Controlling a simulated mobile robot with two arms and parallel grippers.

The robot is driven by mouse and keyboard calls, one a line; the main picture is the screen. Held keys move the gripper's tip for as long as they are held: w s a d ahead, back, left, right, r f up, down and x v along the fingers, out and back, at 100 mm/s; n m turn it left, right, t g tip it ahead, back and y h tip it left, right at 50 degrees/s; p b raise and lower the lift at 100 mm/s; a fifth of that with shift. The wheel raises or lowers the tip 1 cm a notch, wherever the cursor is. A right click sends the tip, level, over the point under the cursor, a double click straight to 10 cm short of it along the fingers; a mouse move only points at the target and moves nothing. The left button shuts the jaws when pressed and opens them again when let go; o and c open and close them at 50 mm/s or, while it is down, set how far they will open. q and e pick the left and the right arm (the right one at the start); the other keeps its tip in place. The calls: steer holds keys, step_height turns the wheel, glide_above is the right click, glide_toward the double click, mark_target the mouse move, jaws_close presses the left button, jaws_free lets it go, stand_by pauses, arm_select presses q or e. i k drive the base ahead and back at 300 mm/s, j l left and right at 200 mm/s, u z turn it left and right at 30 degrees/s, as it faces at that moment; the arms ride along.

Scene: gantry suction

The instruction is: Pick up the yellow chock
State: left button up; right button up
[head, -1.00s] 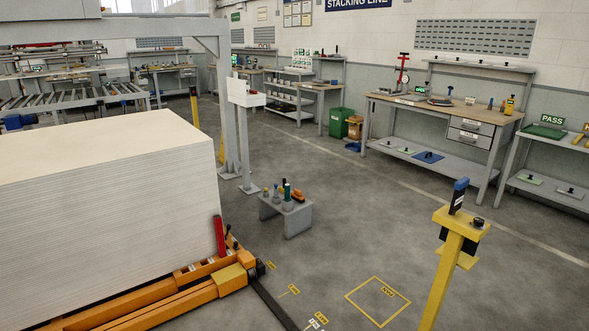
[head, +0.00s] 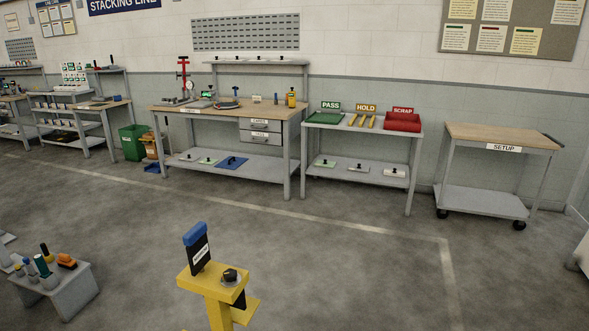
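I cannot make out a yellow chock in the head view. Neither of my grippers shows in this view. The yellow things in sight are a yellow post (head: 215,300) with a blue-topped black device (head: 197,247) and a dark knob (head: 230,276) on its head, the yellow pieces under the HOLD sign (head: 366,108), and a small yellow bottle (head: 291,98) on the workbench.
A grey stool (head: 60,288) with several tools stands at the lower left. A long workbench (head: 215,112), a shelf table (head: 350,128) and a wheeled SETUP cart (head: 495,135) line the wall. A green bin (head: 132,143) stands by the bench. The middle floor is clear.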

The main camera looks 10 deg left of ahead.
mark_target(49, 258)
steer(key=i+l+z, duration=0.3)
steer(key=i, duration=0.4)
steer(key=i+z, duration=0.3)
steer(key=i, duration=0.35)
steer(key=i+j+u, duration=0.2)
steer(key=i+u, duration=0.7)
steer(key=i, duration=0.15)
steer(key=i+l+u, duration=0.2)
steer(key=i+u, duration=0.25)
steer(key=i+l+u, duration=0.5)
steer(key=i+j+u, duration=0.55)
steer(key=i+u, duration=0.65)
steer(key=i, duration=0.15)
steer(key=i+l+u, duration=0.1)
steer(key=i+u, duration=0.3)
steer(key=i+l+u, duration=0.25)
steer(key=i+u, duration=0.15)
steer(key=i, duration=0.15)
